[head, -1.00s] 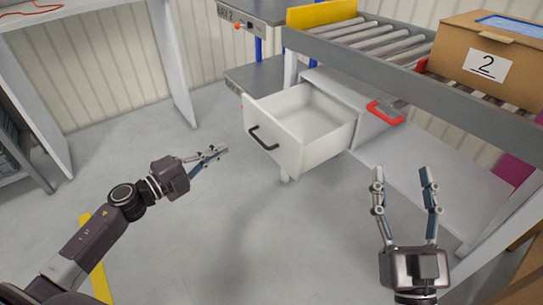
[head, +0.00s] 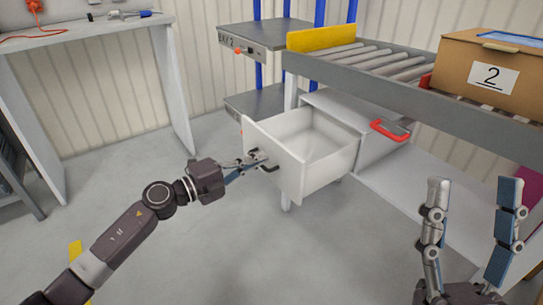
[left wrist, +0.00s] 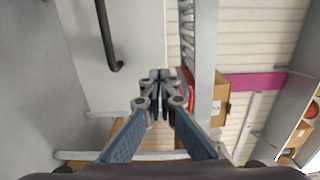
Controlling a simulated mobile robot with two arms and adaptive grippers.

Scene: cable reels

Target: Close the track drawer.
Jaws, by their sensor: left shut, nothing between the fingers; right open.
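The white track drawer (head: 318,146) stands pulled out under the roller conveyor, and its inside looks empty. Its black handle (head: 270,168) is partly covered by my left gripper (head: 259,158) in the head view. In the left wrist view the handle (left wrist: 108,38) runs down the white drawer front (left wrist: 140,50), left of the fingertips. My left gripper (left wrist: 161,76) is shut with nothing in it, close to the drawer front; I cannot tell whether it touches. My right gripper (head: 474,190) is open and empty at the right, away from the drawer.
The roller conveyor (head: 400,90) with a cardboard box (head: 480,85) marked 2 stands above. A red handle (head: 388,130) sits right of the drawer. A white table (head: 90,32) is at the left. The grey floor before the drawer is clear.

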